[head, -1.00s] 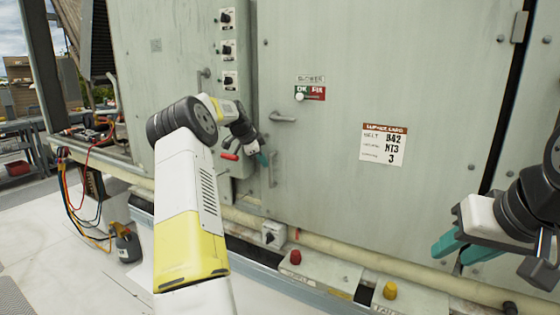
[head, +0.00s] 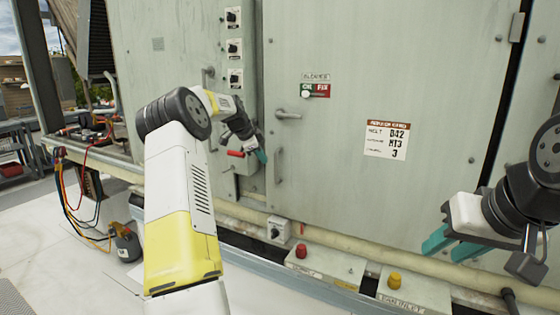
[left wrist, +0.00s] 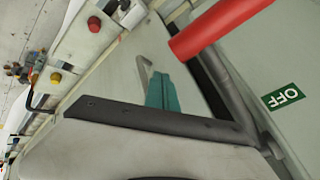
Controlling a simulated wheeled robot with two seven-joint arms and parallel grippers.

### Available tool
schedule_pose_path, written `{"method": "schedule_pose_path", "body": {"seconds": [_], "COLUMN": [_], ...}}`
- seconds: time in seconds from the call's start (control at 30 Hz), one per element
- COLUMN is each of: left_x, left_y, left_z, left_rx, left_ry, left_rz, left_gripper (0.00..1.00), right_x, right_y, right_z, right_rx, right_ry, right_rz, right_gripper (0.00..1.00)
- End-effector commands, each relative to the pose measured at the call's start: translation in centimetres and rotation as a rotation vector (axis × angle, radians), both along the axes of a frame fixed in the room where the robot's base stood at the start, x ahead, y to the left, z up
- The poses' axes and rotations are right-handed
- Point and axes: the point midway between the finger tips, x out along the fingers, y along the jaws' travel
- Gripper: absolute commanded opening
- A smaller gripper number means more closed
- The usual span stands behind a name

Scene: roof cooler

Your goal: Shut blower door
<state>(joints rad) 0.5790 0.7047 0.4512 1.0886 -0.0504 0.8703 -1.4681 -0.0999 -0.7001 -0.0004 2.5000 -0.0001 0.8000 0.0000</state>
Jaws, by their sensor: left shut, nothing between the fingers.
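The blower door (head: 340,170) is a large pale grey-green panel in the head view, with a BLOWER label (head: 316,77) and a lever handle (head: 288,115) near its left edge. It looks nearly flush on that side; I cannot tell if it is fully shut. My left gripper (head: 262,156) is shut and empty at the door's lower left edge, below the lever handle. Contact with the door cannot be told. Its teal fingers (left wrist: 163,92) show together in the left wrist view. My right gripper (head: 450,244) is open and empty in front of the door's lower right.
A red handle (head: 235,153) sits left of my left gripper and looms close in the left wrist view (left wrist: 215,28), near a green OFF label (left wrist: 282,96). Boxes with a red button (head: 301,251) and a yellow button (head: 394,280) line the base below a pale pipe.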

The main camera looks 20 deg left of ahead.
Motion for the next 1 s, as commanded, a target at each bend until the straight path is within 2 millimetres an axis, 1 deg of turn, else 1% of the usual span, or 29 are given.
{"method": "schedule_pose_path", "body": {"seconds": [0.43,0.6,0.73,0.77,0.87,0.97,1.0], "left_x": [-2.6,-3.2,-3.3,-3.4,-4.3,-6.5,-7.9], "left_y": [3.2,3.7,3.6,3.3,1.0,-3.1,-4.9], "left_z": [5.3,6.3,6.6,6.8,8.0,10.1,10.9], "left_rx": [0.002,0.002,0.001,0.001,0.001,-0.005,-0.010], "left_ry": [0.001,0.002,0.004,0.006,0.021,0.051,0.066], "left_rz": [0.001,0.000,0.000,0.001,0.016,0.061,0.088], "left_gripper": [0.00,0.00,0.00,0.00,0.00,0.00,0.00], "right_x": [0.0,0.0,0.0,0.0,0.0,0.0,0.0], "right_y": [0.0,0.0,0.0,0.0,0.0,0.0,0.0], "right_z": [0.0,0.0,0.0,0.0,0.0,0.0,0.0], "right_rx": [-0.001,-0.001,-0.001,0.000,0.000,-0.001,0.000], "right_ry": [0.000,0.000,0.000,0.000,0.000,0.000,0.000], "right_rz": [0.001,0.001,0.001,0.000,0.000,0.001,0.000], "right_gripper": [0.36,0.36,0.36,0.36,0.36,0.36,0.36]}}
